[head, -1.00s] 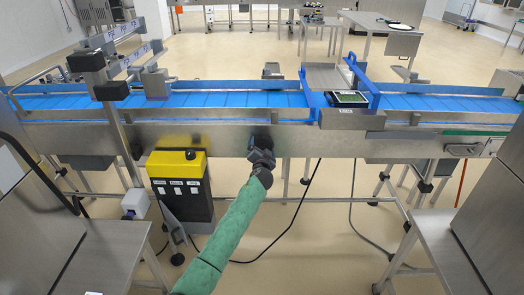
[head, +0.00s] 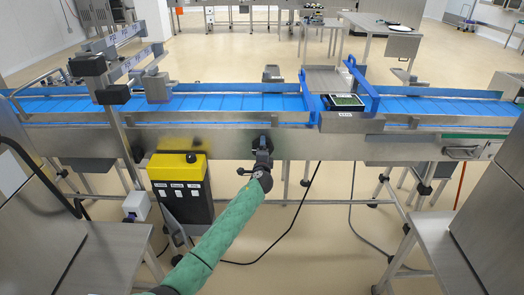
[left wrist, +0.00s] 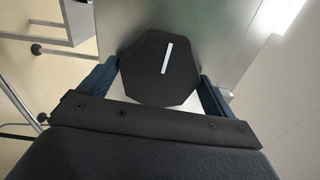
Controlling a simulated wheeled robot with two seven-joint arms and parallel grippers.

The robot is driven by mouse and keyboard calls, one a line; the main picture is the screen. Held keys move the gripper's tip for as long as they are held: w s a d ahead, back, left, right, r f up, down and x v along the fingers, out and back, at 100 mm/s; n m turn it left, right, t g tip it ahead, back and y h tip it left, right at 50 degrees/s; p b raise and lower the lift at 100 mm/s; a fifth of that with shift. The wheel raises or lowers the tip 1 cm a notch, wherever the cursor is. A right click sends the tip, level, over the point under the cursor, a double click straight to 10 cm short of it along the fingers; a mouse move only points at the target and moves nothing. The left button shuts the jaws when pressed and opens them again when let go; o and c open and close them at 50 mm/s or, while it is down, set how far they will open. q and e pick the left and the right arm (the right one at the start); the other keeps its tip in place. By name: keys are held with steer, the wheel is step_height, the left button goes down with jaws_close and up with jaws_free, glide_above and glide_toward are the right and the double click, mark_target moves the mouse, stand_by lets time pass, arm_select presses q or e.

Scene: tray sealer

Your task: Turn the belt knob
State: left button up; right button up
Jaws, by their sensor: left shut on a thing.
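The belt knob (left wrist: 158,68) is a dark, many-sided knob with a white pointer line on its face. It sits on the steel front panel of the conveyor. In the left wrist view the two fingers of my left gripper (left wrist: 158,88) lie on either side of it, shut on its edges. The pointer line stands slightly tilted in that view. In the head view my left gripper (head: 263,146) reaches the conveyor's front panel, and it mostly hides the knob. My right gripper is not in view.
A blue conveyor belt (head: 230,102) runs across above the panel, with a black tray (head: 345,101) in a blue-sided frame (head: 372,98). A yellow and black control box (head: 178,168) stands left of my arm.

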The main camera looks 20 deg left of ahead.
arm_select(q)
steer(key=shift+d+m+p, duration=0.1)
steer(key=shift+m+p, duration=0.45)
steer(key=shift+m, duration=1.15)
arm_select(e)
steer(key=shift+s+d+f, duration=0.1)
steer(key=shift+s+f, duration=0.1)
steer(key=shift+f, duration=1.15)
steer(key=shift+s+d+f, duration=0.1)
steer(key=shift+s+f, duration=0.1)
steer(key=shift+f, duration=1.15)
arm_select(q)
steer(key=o, duration=0.7)
steer(key=shift+f, duration=0.1)
steer(key=shift+b+v, duration=0.9)
steer(key=shift+v, duration=2.95)
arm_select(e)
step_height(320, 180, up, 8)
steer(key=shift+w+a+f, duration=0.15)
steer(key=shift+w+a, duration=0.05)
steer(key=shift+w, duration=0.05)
